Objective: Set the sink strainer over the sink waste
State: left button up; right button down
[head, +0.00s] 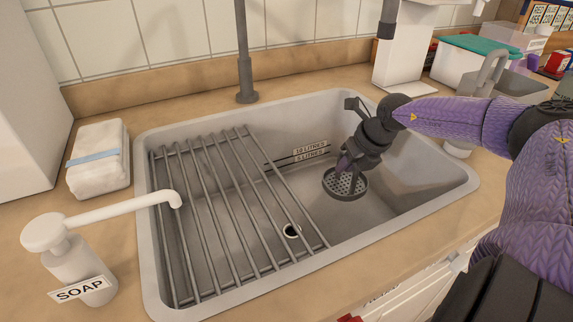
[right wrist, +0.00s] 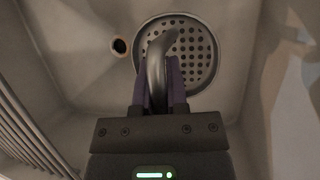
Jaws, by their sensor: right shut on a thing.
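The sink strainer (head: 347,184) is a round, dark metal disc with many holes and a curved handle. My right gripper (head: 346,164) is shut on the strainer's handle and holds the disc inside the right part of the sink. In the right wrist view the strainer (right wrist: 203,52) lies beyond the fingers of my right gripper (right wrist: 160,85). The sink waste (head: 292,231) is a small round opening in the sink floor, left of and nearer than the strainer. In the right wrist view the waste (right wrist: 120,47) is uncovered, left of the disc. My left gripper is not in view.
A wire rack (head: 222,205) spans the left part of the sink; in the head view a bar passes close to the waste. The grey sink (head: 425,170) has raised walls. A soap dispenser (head: 75,262) reaches over the left rim. A tap (head: 245,60) stands behind.

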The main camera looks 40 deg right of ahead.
aim_at(346, 188)
notch_tip(346, 188, down, 8)
jog(key=b, duration=0.3)
jog(key=shift+a+b, duration=0.1)
jog(key=shift+b, duration=0.2)
jog(key=w+a+b, duration=0.1)
jog(key=a+b, duration=0.1)
jog(key=a, duration=0.2)
jog(key=w+a+b, duration=0.1)
jog(key=a+b, duration=0.1)
jog(key=a, duration=0.2)
jog(key=w+a+b, duration=0.2)
jog(key=a, duration=0.2)
jog(key=shift+a+f, duration=0.15)
jog(key=shift+a, duration=0.1)
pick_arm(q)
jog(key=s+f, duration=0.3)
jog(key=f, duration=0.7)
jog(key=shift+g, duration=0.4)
pick_arm(e)
jog(key=shift+d, duration=0.1)
jog(key=c, duration=1.1)
grip_release()
jog(key=shift+f+b, duration=0.2)
jog(key=shift+b, duration=0.1)
jog(key=o, duration=0.5)
jog(key=shift+r, duration=0.1)
jog(key=shift+c, duration=0.2)
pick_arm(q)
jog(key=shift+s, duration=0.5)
